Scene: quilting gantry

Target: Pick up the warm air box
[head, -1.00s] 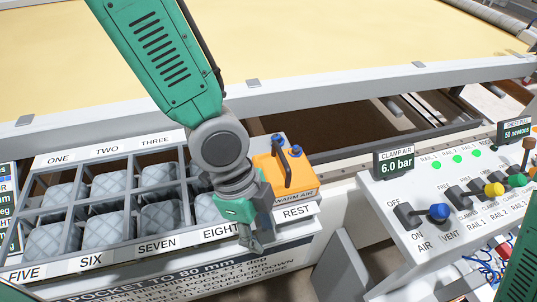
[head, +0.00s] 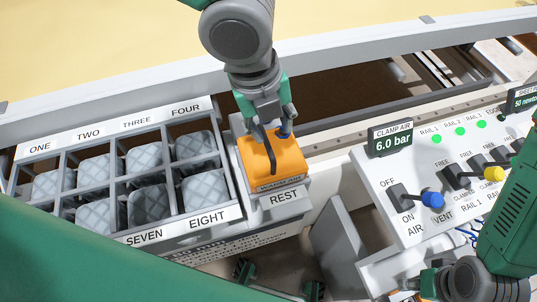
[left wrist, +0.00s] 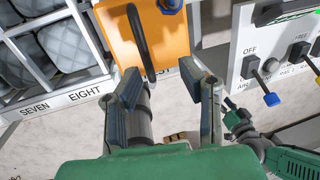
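The warm air box (head: 275,158) is orange with a dark upright handle (head: 262,146) and a blue knob beside it. It sits on the REST stand (head: 285,197), right of the compartment rack. In the left wrist view the box (left wrist: 165,35) and its handle (left wrist: 138,35) show at the top. My left gripper (head: 267,120) is at the back of the box, close to the handle. Its fingers (left wrist: 160,72) are spread with nothing gripped; contact with the handle cannot be told. My right gripper (head: 415,285) is low at the right, away from the box; its fingers are unclear.
The rack (head: 110,178) left of the box holds several grey quilted blocks. The control panel (head: 410,180) with levers and a 6.0 bar display (head: 391,139) stands to the right. The gantry rail (head: 340,140) runs behind the box. A grey upright plate (head: 340,245) stands below.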

